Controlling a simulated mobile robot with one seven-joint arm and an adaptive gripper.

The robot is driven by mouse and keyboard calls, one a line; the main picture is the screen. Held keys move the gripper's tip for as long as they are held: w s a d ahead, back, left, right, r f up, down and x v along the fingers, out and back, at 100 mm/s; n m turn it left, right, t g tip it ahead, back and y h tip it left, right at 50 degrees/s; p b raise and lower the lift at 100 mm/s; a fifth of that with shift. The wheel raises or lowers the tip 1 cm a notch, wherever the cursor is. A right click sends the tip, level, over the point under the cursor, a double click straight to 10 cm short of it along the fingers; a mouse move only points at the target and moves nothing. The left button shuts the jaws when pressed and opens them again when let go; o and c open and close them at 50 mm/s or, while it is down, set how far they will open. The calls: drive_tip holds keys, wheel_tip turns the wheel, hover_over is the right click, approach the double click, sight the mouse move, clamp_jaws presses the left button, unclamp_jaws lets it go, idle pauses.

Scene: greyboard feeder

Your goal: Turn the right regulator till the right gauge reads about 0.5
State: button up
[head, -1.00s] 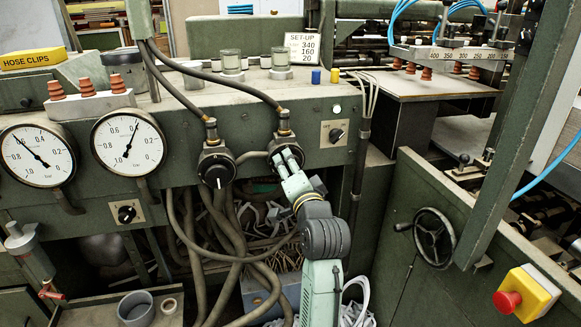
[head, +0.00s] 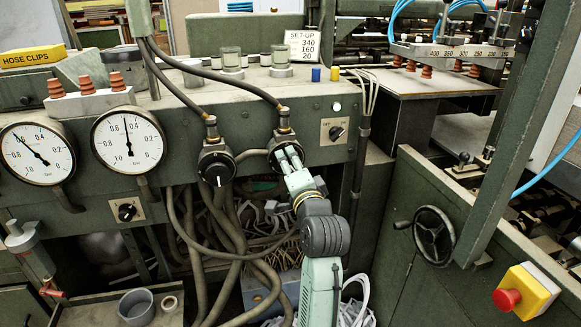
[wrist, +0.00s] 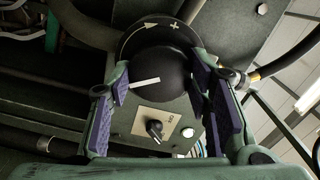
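The right regulator (head: 284,138) is a round black unit on the green panel, with a hose entering from above. My gripper (head: 290,156) reaches up to its knob and partly covers it. In the wrist view the black knob (wrist: 160,75) with a white pointer line sits between the purple-padded fingers of my gripper (wrist: 161,80), which appear shut on its sides. The pointer line lies nearly level, tilted slightly. The right gauge (head: 128,140) has its needle almost straight up, between 0.4 and 0.6. The left gauge (head: 38,153) needle points to the upper left.
The left regulator (head: 216,165) stands close to the left of my gripper. Thick hoses (head: 232,240) hang below the panel. A small black switch (head: 336,133) is to the right. A handwheel (head: 434,237) and a red stop button (head: 507,299) are at the right.

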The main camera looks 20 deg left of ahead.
drive_tip(key=o, duration=0.4)
drive_tip(key=shift+s+d, duration=0.1)
drive_tip(key=v, duration=0.7)
drive_tip(key=shift+s, duration=0.15)
